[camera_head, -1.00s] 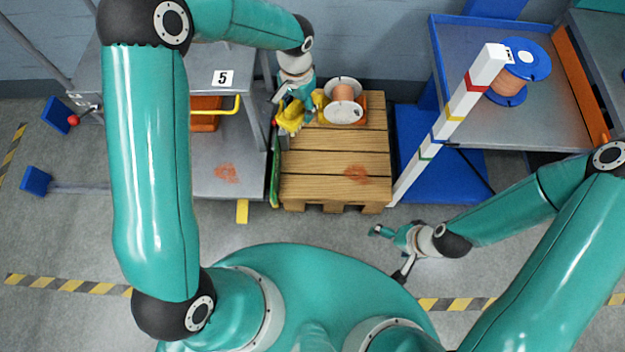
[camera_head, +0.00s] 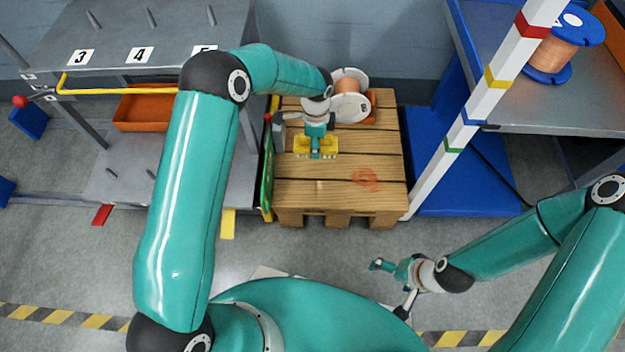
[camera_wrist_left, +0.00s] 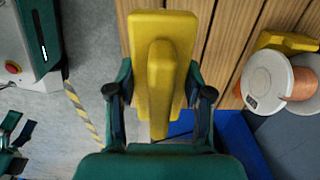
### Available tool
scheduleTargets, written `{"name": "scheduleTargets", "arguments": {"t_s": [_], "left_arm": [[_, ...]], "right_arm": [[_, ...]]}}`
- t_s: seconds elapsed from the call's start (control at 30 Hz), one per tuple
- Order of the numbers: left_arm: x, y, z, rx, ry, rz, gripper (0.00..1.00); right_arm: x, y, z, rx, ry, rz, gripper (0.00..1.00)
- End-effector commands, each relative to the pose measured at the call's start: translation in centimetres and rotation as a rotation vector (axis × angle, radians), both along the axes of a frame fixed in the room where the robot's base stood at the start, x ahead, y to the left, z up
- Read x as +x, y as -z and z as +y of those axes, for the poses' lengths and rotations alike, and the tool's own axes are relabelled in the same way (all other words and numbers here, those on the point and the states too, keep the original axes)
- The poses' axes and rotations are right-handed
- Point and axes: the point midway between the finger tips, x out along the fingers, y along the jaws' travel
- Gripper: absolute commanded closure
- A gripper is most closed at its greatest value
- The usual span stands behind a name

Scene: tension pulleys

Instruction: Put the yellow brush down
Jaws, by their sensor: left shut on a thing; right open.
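The yellow brush (camera_head: 329,146) is in my left gripper (camera_head: 315,142), over the wooden pallet (camera_head: 335,190). In the left wrist view the brush (camera_wrist_left: 161,70) fills the middle, its handle between the two fingers of the left gripper (camera_wrist_left: 160,100). The gripper is shut on it. Part of the brush is hidden behind the gripper in the head view. I cannot tell whether the brush touches the boards. My right gripper (camera_head: 390,287) is open and empty above the floor, in front of the pallet.
A copper spool (camera_head: 350,105) with white flanges stands at the pallet's back. A grey shelf rack (camera_head: 130,165) with an orange bin (camera_head: 147,112) is at the left. A striped post (camera_head: 497,80) and a blue-framed table (camera_head: 550,113) stand right. The pallet's front boards are clear.

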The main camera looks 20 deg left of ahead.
Motion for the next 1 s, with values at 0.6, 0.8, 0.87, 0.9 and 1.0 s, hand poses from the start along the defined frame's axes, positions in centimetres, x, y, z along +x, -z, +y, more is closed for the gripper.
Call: {"name": "scheduleTargets", "arguments": {"t_s": [0.6,0.8,0.87,0.9,1.0], "left_arm": [[0.0,13.5,0.1,-0.001,-0.006,0.0,0.95],[-0.1,14.9,0.1,-0.001,-0.005,0.001,0.95],[-0.1,15.8,0.1,-0.001,-0.005,0.001,0.95],[-0.1,16.5,0.1,0.0,-0.005,0.001,0.95],[-0.1,17.7,0.1,0.0,-0.006,0.001,0.95]], "right_arm": [[0.0,4.0,0.0,0.0,0.0,0.0,0.0],[0.0,4.4,0.0,0.0,0.0,0.0,0.0],[0.0,4.7,0.0,0.0,0.0,0.0,0.0],[0.0,5.0,0.0,0.0,0.0,0.0,0.0],[0.0,5.4,0.0,0.0,0.0,0.0,0.0]]}}
